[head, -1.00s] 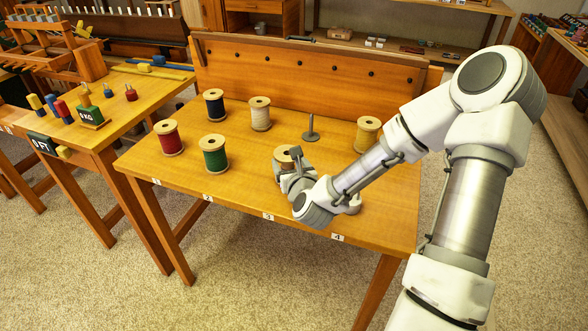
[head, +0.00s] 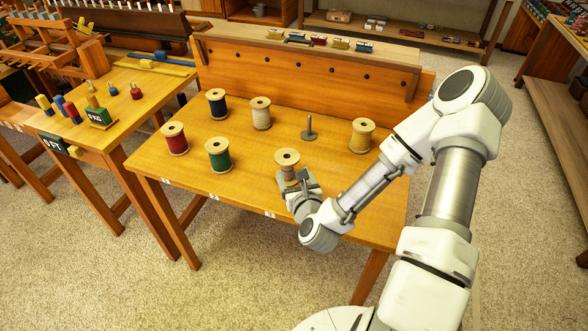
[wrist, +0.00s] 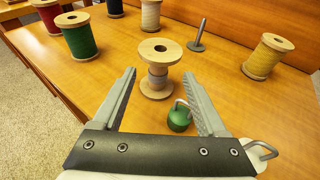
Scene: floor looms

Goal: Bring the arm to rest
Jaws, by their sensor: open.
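The spool stands upright on the wooden table (head: 240,186) just beyond the fingertips. A small green weight with a metal loop (wrist: 179,118) sits near the right finger in the wrist view. In the head view my gripper (head: 296,182) is low over the front of the table, just in front of the same spool (head: 288,163).
Red (head: 174,139), green (head: 218,155), black (head: 216,103), white (head: 260,113) and yellow (head: 361,135) spools stand on the table. A grey upright peg (head: 309,129) stands at the back right. A raised wooden back panel (head: 300,75) closes the rear. Another table (head: 140,90) stands at left.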

